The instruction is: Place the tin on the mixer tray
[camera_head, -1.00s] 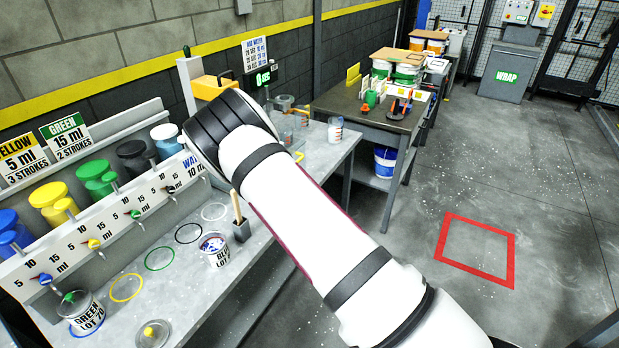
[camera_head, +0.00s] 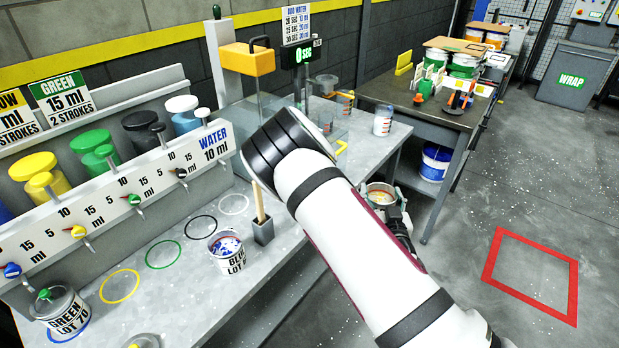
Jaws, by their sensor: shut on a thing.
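My gripper (camera_head: 396,218) is partly hidden behind my white arm link, off the front edge of the bench. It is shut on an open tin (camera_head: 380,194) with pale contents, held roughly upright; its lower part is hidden. The mixer (camera_head: 248,58) with a yellow head stands at the back of the bench, beside a display reading 0 SEC. My arm covers the area in front of it, and I cannot make out its tray clearly. The held tin is to the right of the mixer and apart from it.
A Blue Lot tin (camera_head: 228,258) and a Green Lot 70 tin (camera_head: 66,312) stand on the bench (camera_head: 190,290). A brush holder (camera_head: 263,231) is near the front edge. A dark table (camera_head: 425,112) stands beyond.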

